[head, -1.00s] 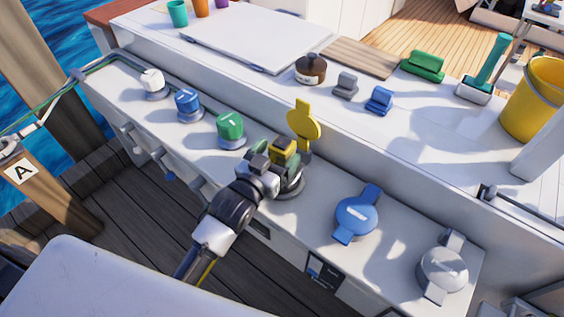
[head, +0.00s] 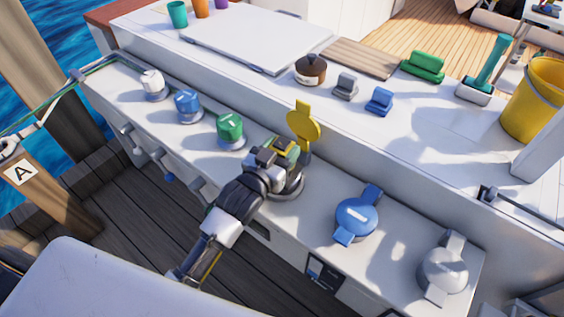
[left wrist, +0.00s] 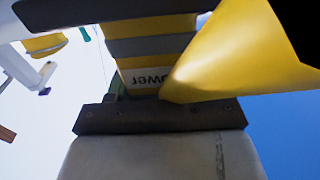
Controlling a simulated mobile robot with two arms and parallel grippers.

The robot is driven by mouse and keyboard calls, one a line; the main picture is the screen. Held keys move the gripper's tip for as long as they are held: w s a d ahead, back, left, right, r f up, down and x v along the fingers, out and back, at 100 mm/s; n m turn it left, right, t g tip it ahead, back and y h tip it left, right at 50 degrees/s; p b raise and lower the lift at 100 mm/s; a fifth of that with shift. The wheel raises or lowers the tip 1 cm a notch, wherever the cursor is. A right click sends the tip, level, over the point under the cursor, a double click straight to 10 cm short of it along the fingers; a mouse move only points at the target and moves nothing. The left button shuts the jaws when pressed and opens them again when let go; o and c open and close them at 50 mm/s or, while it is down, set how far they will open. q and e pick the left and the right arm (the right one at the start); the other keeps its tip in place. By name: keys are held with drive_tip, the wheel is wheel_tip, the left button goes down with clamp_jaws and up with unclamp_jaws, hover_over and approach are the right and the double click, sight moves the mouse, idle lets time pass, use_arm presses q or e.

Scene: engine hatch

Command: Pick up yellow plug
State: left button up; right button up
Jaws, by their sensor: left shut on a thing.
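The yellow plug (left wrist: 150,50), with grey bands and the word "power" on it, fills the upper middle of the left wrist view. In the head view only a small yellow part of the plug (head: 288,146) shows, over a round socket (head: 288,190) on the white ledge. My left gripper (head: 273,156) is shut on the plug and hides most of it. I cannot tell whether the plug is seated in the socket. A yellow round cap (head: 303,124) stands upright just behind the plug; it shows large at right in the left wrist view (left wrist: 235,50). My right gripper is not in view.
A white plug (head: 152,82), a blue one (head: 187,103) and a green one (head: 230,128) stand along the ledge to the left. A blue cap (head: 356,217) and a grey cap (head: 443,270) cover sockets to the right. A raised white wall (head: 250,100) runs behind.

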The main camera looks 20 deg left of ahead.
use_arm(q)
drive_tip(key=shift+r, duration=0.5)
drive_tip(key=r, duration=0.2)
drive_tip(key=r+p, duration=0.1)
drive_tip(key=r, duration=0.1)
drive_tip(key=shift+s+d, duration=0.25)
drive_tip(key=shift+d, duration=0.1)
drive_tip(key=s+d+r+p, duration=0.1)
drive_tip(key=s+d+r, duration=0.5)
drive_tip(key=s+d, duration=0.15)
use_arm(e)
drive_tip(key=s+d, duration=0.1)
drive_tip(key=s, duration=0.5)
use_arm(q)
wheel_tip(320, 180, up, 8)
drive_tip(key=p, duration=0.8)
drive_tip(key=shift+d+f+p, duration=0.2)
drive_tip(key=shift+d+p, duration=0.05)
drive_tip(key=shift+p, duration=0.1)
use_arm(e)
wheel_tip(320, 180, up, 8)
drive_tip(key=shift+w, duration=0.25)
use_arm(q)
drive_tip(key=shift+w, duration=0.1)
